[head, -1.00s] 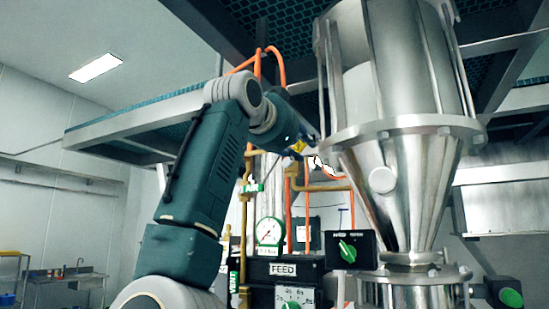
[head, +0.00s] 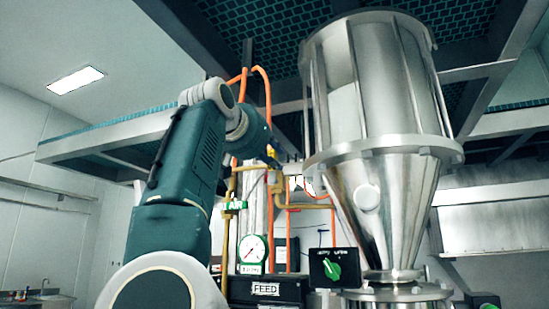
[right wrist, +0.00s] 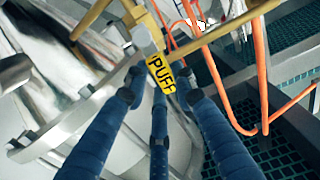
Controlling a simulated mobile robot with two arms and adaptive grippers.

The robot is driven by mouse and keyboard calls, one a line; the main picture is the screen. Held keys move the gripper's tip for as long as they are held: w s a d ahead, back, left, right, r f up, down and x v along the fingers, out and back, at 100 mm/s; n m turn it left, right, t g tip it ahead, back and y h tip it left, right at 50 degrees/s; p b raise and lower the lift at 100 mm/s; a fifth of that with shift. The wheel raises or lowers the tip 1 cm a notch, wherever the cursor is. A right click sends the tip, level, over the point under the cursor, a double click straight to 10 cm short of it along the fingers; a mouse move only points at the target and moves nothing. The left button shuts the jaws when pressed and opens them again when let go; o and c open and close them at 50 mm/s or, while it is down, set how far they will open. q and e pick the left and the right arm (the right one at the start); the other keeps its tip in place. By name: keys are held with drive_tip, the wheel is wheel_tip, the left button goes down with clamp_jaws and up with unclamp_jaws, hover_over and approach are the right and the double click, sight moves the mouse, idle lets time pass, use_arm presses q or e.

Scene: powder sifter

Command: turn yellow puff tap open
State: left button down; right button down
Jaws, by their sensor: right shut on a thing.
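The yellow puff tap (right wrist: 161,75) carries the black word PUFF and sits on a brass pipe in the right wrist view. My right gripper (right wrist: 162,84) has its blue fingers closed around this yellow piece. In the head view a small yellow patch of the tap (head: 270,151) shows at the end of my right arm, and the right gripper (head: 275,158) is small and partly hidden there. I cannot tell how far the tap is turned. My left gripper is not in view.
A large steel hopper (head: 385,90) stands close to the right of my right gripper. Orange hoses (right wrist: 262,75) and brass pipes (head: 231,220) run beside the tap. A pressure gauge (head: 252,248), a FEED panel (head: 266,289) and a green knob box (head: 333,268) sit below.

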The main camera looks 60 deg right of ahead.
drive_tip(key=shift+w+r+n, duration=0.1)
drive_tip(key=shift+r+n, duration=0.05)
drive_tip(key=shift+n, duration=0.15)
drive_tip(key=c, duration=1.4)
unclamp_jaws()
drive_tip(key=a, duration=0.8)
drive_tip(key=s+a, duration=0.1)
drive_tip(key=a, duration=0.2)
drive_tip(key=shift+a, duration=0.4)
